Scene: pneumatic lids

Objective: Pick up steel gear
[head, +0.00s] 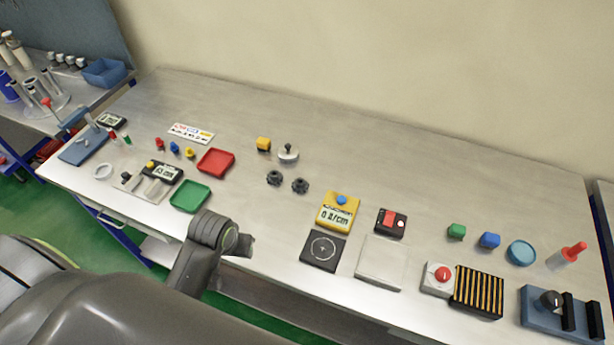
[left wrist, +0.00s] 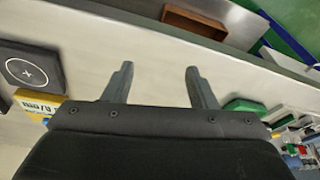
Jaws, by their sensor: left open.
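Two dark, toothed gears lie side by side near the middle of the table in the head view, the left gear (head: 274,177) and the right gear (head: 300,185). I cannot tell which one is steel. A light grey round piece with a knob (head: 288,152) stands just behind them. My left gripper shows in the left wrist view (left wrist: 160,80) with its two fingers apart and nothing between them. In the head view my left arm ends near the table's front edge, in front of the gears and apart from them; the fingers are hard to make out there. No gear is identifiable in the left wrist view.
A green tray (head: 190,195) and a red tray (head: 216,161) lie left of the gears. A yellow block (head: 263,144) stands behind them. A yellow meter (head: 338,210) and a black crosshair pad (head: 323,250) lie to the right. The table is bare between the gears and its front edge.

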